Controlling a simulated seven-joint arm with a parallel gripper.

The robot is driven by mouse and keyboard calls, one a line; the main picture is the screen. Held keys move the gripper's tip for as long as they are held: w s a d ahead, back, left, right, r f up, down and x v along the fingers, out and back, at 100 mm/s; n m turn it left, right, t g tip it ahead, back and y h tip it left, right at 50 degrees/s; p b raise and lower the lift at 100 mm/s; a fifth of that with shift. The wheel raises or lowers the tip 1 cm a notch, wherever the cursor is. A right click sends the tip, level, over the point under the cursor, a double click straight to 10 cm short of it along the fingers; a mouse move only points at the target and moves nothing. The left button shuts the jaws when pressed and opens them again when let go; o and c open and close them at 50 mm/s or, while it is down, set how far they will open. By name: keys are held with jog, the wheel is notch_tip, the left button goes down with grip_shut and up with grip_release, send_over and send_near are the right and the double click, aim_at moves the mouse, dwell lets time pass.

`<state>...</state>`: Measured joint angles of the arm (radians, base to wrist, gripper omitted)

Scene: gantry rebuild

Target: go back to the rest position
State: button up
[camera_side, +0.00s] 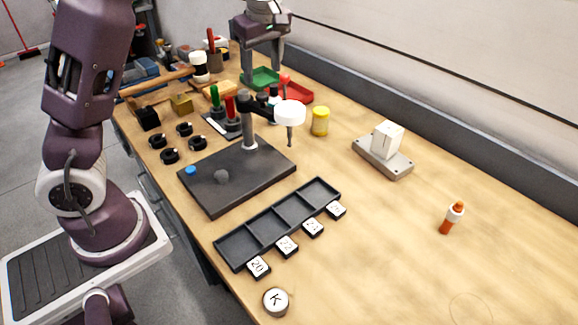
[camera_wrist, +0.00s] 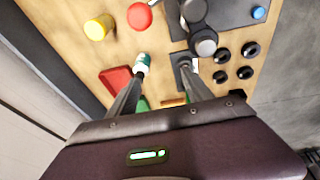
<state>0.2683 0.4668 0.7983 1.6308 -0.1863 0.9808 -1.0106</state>
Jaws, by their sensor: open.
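My gripper (camera_side: 262,72) points down over the far part of the workbench, near the green tray and the red tray. Its two fingers are spread apart with nothing visible held between them. In the wrist view my gripper (camera_wrist: 162,68) shows both fingers apart, with wood bench top between them. A small green and white bottle (camera_wrist: 142,62) appears by the left fingertip, and a dark pad (camera_wrist: 178,59) by the right one. Whether the fingers touch either cannot be told.
The green tray (camera_side: 262,77), red tray (camera_side: 297,94) and yellow jar (camera_side: 320,121) are close by. A dark stand base (camera_side: 235,178) carries a post with a white round head (camera_side: 290,113). A compartment tray (camera_side: 262,232) lies nearer. The bench's right side is mostly clear around an orange bottle (camera_side: 451,218).

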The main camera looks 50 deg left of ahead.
jog(key=s+d+r+m+t+h, duration=0.35)
jog(key=s+d+r+m, duration=0.35)
jog(key=s+d+m, duration=0.5)
jog(key=s+d+f+m, duration=0.1)
jog(key=s+d+m, duration=0.1)
jog(key=s, duration=0.5)
jog(key=s+d+f+m, duration=0.1)
jog(key=s+d+m, duration=0.1)
jog(key=s, duration=0.5)
jog(key=shift+s+d+m+t+y, duration=0.2)
jog(key=shift+s+m+t+y, duration=0.2)
jog(key=shift+m, duration=0.4)
jog(key=shift+f, duration=0.1)
